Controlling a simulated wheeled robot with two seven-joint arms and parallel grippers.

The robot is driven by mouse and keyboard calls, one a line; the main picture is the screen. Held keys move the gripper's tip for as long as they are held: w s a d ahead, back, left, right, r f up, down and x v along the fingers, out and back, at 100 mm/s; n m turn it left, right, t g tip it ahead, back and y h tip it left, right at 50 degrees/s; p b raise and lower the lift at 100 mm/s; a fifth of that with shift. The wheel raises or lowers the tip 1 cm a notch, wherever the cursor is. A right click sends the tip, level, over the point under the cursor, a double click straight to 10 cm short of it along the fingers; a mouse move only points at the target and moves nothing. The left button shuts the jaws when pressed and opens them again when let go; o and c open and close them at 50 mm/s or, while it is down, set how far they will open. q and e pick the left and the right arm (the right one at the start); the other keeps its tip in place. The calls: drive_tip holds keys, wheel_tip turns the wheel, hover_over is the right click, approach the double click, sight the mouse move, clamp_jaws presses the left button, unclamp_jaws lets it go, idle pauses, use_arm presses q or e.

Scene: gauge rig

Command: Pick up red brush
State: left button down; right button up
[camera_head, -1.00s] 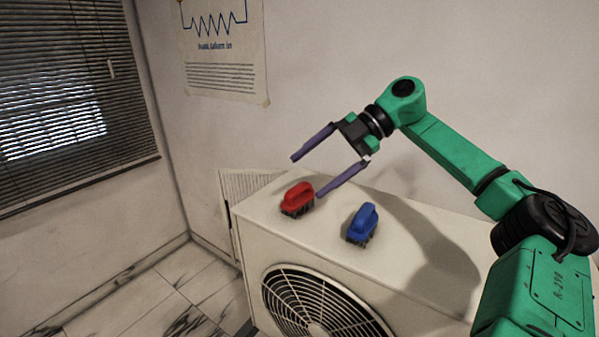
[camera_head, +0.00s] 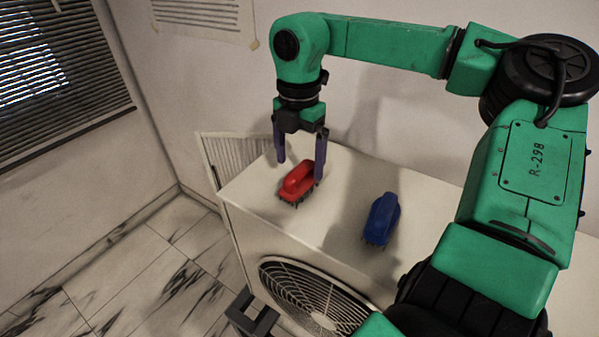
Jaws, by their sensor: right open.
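The red brush (camera_head: 297,183) stands on the top of a white outdoor fan unit, near its left end, with dark bristles down. My right gripper (camera_head: 300,170) points down over the brush. Its two purple fingers are spread wide, one behind and left of the brush, the other close by its right side. Whether either finger touches the brush I cannot tell.
A blue brush (camera_head: 382,219) stands on the same top to the right of the red one. The white fan unit (camera_head: 335,222) has a round grille (camera_head: 318,297) on its front. A wall stands close behind it. Marble floor lies to the left.

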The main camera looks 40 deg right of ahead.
drive_tip(key=shift+s+f+p, duration=0.15)
drive_tip(key=shift+f, duration=0.45)
drive_tip(key=shift+s+f+p, duration=0.15)
drive_tip(key=shift+f, duration=0.4)
drive_tip(key=shift+s+f, duration=0.1)
drive_tip(key=shift+f, duration=0.05)
drive_tip(key=shift+c, duration=1.3)
clamp_jaws()
use_arm(q)
drive_tip(key=shift+d+r, duration=0.25)
drive_tip(key=shift+r, duration=0.5)
